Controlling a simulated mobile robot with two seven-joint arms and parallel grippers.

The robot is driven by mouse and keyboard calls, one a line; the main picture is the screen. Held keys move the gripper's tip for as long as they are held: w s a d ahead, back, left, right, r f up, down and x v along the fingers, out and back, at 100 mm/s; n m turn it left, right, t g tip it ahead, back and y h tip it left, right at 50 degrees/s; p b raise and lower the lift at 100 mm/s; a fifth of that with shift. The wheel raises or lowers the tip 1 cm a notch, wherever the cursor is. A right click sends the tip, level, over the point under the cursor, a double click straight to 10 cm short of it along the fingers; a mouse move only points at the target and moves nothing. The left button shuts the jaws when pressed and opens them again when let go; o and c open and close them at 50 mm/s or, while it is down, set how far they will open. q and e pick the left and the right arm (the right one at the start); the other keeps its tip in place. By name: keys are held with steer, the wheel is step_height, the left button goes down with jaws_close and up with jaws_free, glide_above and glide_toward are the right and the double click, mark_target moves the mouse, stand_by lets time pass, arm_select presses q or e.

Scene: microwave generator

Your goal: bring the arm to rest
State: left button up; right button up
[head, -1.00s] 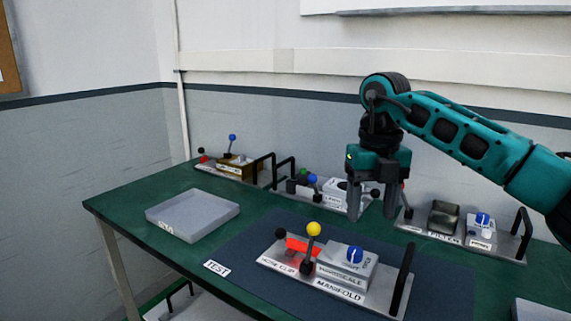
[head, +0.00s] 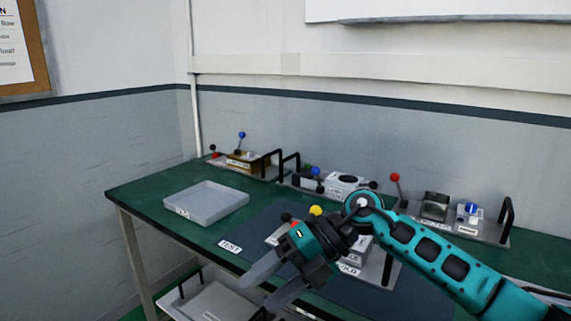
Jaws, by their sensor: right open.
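My right arm reaches in from the right in the head view. Its gripper (head: 268,279) is open and empty, with its two fingers pointing down and left over the table's front edge. The gripper and wrist hide much of the manifold module (head: 386,268), which lies on the dark mat. The module's yellow knob (head: 316,211) shows just above the gripper. My left gripper is not in view.
A grey tray (head: 208,216) stands on the left of the green table (head: 140,194). Several modules with levers and black handles line the back, including a right one with a blue knob (head: 471,208).

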steer(key=s+a+m+y, duration=0.2)
steer(key=s+a+y, duration=0.1)
steer(key=a+y, duration=0.15)
steer(key=s+d+f+m+t+h, duration=0.1)
steer(key=d+f+m+t+h, duration=0.4)
steer(key=d+f+m+t, duration=0.8)
steer(key=s+d+f+m+t+h, duration=0.1)
steer(key=d+f+m+t+h, duration=0.45)
steer(key=m, duration=1.25)
steer(key=s+d+f+m+g+h, duration=0.2)
steer(key=s+d+f+m+g, duration=0.2)
steer(key=s+f, duration=0.5)
steer(key=shift+s+d+h, duration=0.4)
steer(key=shift+s+d, duration=0.4)
steer(key=shift+d, duration=0.35)
